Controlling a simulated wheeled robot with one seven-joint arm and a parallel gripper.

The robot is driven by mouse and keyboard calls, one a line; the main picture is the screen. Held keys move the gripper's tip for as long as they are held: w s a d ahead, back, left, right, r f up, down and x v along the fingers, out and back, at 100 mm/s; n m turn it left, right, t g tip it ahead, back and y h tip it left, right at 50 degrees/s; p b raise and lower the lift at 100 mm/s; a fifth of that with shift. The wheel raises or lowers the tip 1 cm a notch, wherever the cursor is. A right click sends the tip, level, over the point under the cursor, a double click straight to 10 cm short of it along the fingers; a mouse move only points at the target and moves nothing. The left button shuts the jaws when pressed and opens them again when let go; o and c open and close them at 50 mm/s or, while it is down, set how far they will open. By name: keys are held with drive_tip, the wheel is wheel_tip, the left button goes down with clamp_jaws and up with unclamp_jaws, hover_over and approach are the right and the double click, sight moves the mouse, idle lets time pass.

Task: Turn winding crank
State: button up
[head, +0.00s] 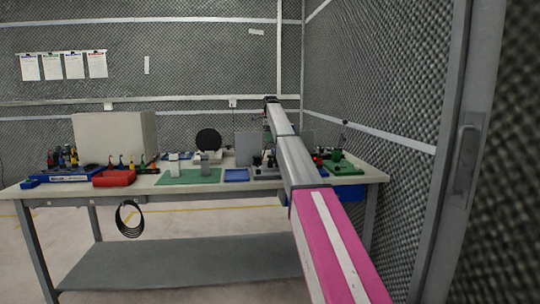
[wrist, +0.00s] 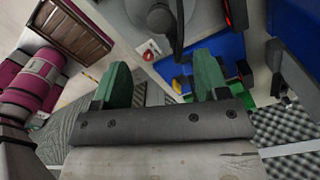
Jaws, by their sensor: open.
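A dark crank-like handle (wrist: 163,18) stands in front of a round grey body (wrist: 200,14) at the top of the wrist view. I cannot tell for sure that it is the winding crank. My gripper (wrist: 160,76) has its two green fingers spread wide, with nothing between them. The handle lies beyond the fingertips, apart from them in the picture. In the head view my arm reaches over the right part of the workbench (head: 150,184) and covers part of what stands there; my gripper cannot be made out there.
A red button (wrist: 150,52) and a blue surface (wrist: 215,52) lie near the fingers. On the bench stand a red bin (head: 114,178), a green mat (head: 190,177), a blue tray (head: 237,175) and a green device (head: 342,165). A mesh wall (head: 385,100) closes the right side.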

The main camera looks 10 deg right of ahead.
sight(270, 161)
wheel_tip(270, 161, down, 10)
drive_tip(key=shift+f, duration=0.1)
drive_tip(key=c, duration=0.9)
